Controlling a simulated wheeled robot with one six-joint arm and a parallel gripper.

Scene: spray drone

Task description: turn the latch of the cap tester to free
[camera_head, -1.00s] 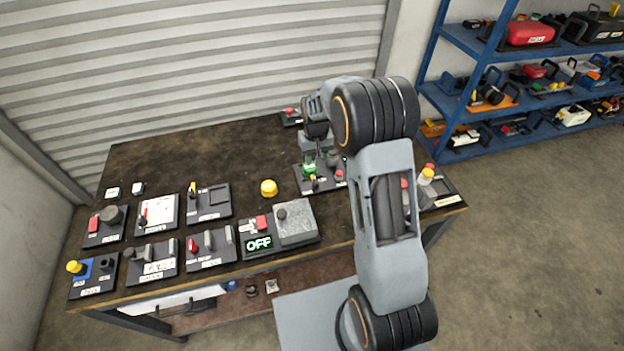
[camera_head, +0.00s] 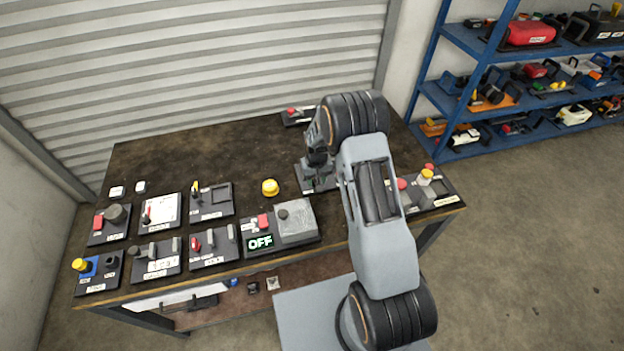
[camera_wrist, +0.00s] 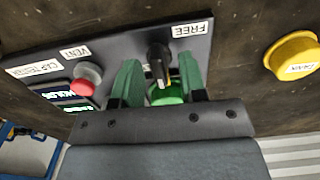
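The cap tester (camera_wrist: 132,45) is a dark panel with "CAP TESTER", "VENT" and "FREE" labels; in the head view its panel (camera_head: 305,181) is mostly hidden by my arm. Its latch (camera_wrist: 158,60) is a black knob with a light pointer mark, close to the FREE label (camera_wrist: 191,29). My gripper (camera_wrist: 159,68) has two green fingers, open, one on each side of the latch. I cannot tell whether they touch it. A green round part (camera_wrist: 167,93) shows between the fingers, partly hidden. The red vent button (camera_wrist: 87,77) is left of the fingers.
Several other panels cover the table's left and front. An OFF display box (camera_head: 260,242) is near the front edge. The table's back left is clear.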

